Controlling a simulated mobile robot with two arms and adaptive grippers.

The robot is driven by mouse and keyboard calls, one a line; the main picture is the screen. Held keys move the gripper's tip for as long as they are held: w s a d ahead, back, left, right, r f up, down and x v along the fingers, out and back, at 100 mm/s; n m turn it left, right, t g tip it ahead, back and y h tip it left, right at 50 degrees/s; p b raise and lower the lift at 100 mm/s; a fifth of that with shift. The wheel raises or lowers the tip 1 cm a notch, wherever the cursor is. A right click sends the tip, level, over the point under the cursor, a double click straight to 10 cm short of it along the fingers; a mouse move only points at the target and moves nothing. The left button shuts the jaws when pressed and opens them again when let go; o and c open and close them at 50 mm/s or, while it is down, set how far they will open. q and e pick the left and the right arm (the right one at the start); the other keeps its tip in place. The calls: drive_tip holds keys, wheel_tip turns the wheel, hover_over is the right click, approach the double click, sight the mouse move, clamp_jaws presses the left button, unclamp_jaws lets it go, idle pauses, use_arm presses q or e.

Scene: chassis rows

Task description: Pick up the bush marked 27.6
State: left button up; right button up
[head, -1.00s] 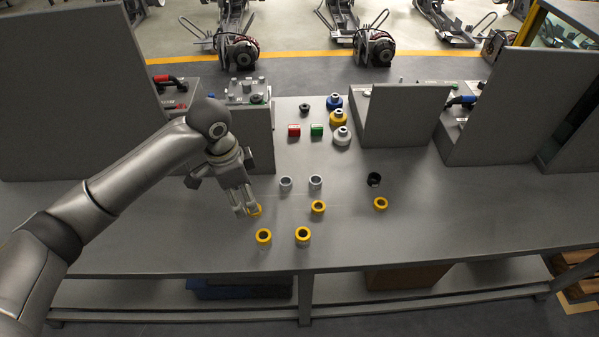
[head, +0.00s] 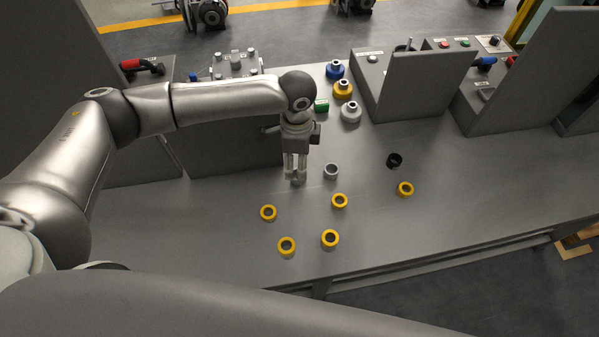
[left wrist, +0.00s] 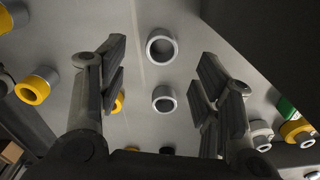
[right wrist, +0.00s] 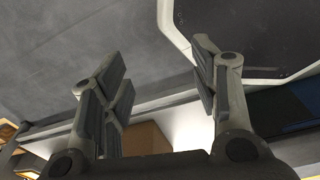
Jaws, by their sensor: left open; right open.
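Several ring-shaped bushes stand on the grey bench; no marking is readable, so I cannot tell which is 27.6. One grey bush (head: 331,171) stands just right of my left gripper (head: 296,180). Another grey bush is mostly hidden by its fingers. In the left wrist view, two grey bushes, one farther (left wrist: 160,62) and one nearer (left wrist: 164,111), show between the spread, empty fingers (left wrist: 162,70). Yellow-topped bushes (head: 268,213) (head: 340,201) (head: 406,189) and a black bush (head: 394,160) stand apart. My right gripper (right wrist: 160,72) is open and empty, only in its wrist view.
A grey block fixture is left of the gripper. Blue (head: 335,69), yellow (head: 343,88) and grey (head: 350,111) stepped parts and a green block (head: 321,106) stand behind. A panelled fixture (head: 425,85) is at the back right. The bench front right is clear.

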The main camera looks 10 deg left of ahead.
use_arm(q)
drive_tip(key=shift+a+f, duration=0.1)
drive_tip(key=shift+f, duration=0.7)
drive_tip(key=shift+w+f+p, duration=0.1)
drive_tip(key=shift+f+p, duration=0.2)
drive_tip(key=shift+f, duration=0.1)
wheel_tip(320, 180, down, 4)
drive_tip(key=shift+r+p, duration=0.25)
drive_tip(key=shift+p, duration=0.25)
drive_tip(key=shift+f, duration=0.45)
use_arm(e)
drive_tip(key=shift+w+a+r, duration=0.25)
drive_tip(key=shift+w+r, duration=0.05)
drive_tip(key=shift+r, duration=0.15)
drive_tip(key=shift+w+a+r, duration=0.25)
drive_tip(key=shift+w+r, duration=0.05)
drive_tip(key=shift+r, duration=0.15)
use_arm(q)
drive_tip(key=c, duration=1.1)
drive_tip(key=shift+c, duration=0.2)
use_arm(e)
drive_tip(key=shift+s+d, duration=0.1)
drive_tip(key=shift+d, duration=0.2)
drive_tip(key=shift+f, duration=0.15)
